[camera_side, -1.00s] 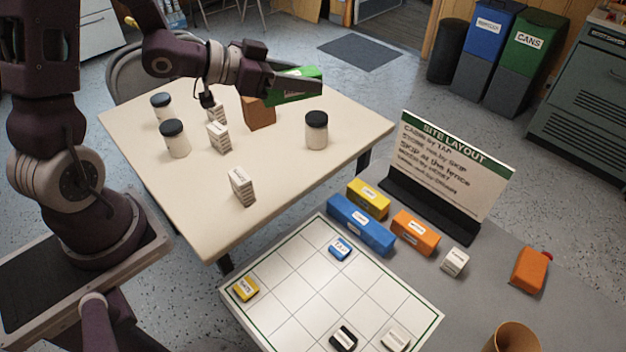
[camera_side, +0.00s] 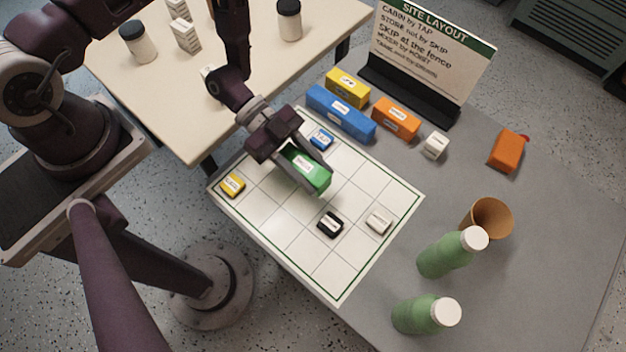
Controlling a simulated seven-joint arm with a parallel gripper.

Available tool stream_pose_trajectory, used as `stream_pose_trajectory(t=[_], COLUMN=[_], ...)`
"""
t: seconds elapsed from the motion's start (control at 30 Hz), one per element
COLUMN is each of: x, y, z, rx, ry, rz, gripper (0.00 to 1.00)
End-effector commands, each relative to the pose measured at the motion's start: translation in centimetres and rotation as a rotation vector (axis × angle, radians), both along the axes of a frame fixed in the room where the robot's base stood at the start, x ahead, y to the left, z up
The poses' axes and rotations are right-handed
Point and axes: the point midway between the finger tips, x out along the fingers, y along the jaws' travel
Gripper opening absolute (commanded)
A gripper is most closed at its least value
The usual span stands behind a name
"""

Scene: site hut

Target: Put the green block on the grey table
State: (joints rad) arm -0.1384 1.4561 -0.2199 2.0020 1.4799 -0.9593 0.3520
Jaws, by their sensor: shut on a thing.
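The green block (camera_side: 318,176) has a white label and is between the fingers of my gripper (camera_side: 305,170), which is shut on it. Gripper and block are over the white gridded board (camera_side: 285,243) that lies on the grey table (camera_side: 545,215). Whether the block touches the board or hangs just above it I cannot tell. The fingers hide part of the block.
The board carries small blue (camera_side: 321,138), yellow (camera_side: 232,185), black (camera_side: 330,225) and white (camera_side: 378,222) pieces. Yellow, blue and orange blocks line its back. Two green bottles (camera_side: 445,254) and a brown cup (camera_side: 490,215) stand right. The table's right side is clear.

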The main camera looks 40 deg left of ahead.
Motion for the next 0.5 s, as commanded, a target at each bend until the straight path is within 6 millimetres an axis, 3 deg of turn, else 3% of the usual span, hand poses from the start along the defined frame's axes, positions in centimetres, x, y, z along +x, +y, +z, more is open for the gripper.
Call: stream_pose_trajectory(t=[0.2,0.5], x=[0.0,0.1], y=[0.0,0.0], z=[-4.1,-4.6], rx=[-0.001,-0.001], ry=[0.001,0.000], rz=[0.001,0.002], gripper=[0.00,0.00])
